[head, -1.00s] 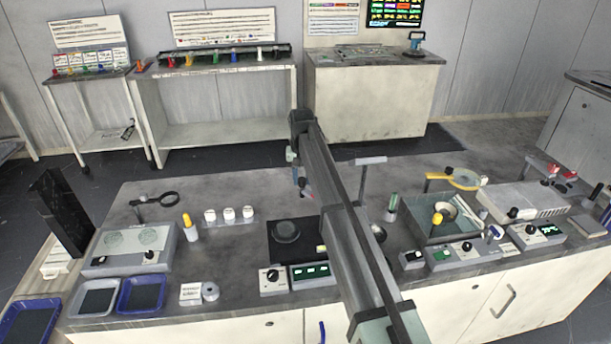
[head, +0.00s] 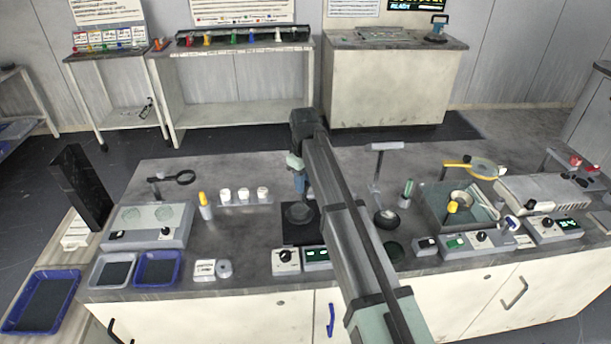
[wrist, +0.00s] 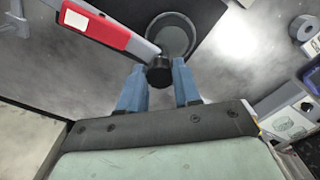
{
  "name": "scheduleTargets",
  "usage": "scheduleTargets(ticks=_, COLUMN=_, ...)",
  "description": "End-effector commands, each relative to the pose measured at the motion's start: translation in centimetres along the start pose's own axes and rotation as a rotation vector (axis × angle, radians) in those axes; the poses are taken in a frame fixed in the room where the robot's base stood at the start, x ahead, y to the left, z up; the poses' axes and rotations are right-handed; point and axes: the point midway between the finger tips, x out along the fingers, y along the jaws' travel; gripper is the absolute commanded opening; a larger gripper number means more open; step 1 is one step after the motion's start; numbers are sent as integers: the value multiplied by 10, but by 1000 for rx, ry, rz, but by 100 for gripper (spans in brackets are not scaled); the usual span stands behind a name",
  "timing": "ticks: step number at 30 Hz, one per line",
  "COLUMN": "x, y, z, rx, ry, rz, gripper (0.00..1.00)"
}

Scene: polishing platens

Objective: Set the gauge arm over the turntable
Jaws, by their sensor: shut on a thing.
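The turntable is a grey round disc (wrist: 176,37) on a black square, just beyond the knob, which overlaps the disc's edge in this view. In the head view the turntable (head: 299,216) lies below my gripper (head: 300,186). The red bar is hidden there behind my arm.
A T-shaped post (head: 387,147) stands to the right. Control boxes (head: 286,262) line the front. A green-grey basin (head: 433,207) is further right.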

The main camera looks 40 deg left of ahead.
Motion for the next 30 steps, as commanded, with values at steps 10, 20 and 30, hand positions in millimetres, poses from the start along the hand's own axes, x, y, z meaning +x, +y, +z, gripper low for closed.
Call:
scheduleTargets(ticks=10, x=0, y=-9, z=10, rx=-89, ry=0, rz=-1, gripper=0)
scheduleTargets(ticks=20, x=0, y=-10, z=12, rx=-98, ry=-2, rz=-3, gripper=0)
scheduleTargets(ticks=30, x=0, y=-10, z=11, rx=-97, ry=-1, rz=-2, gripper=56)
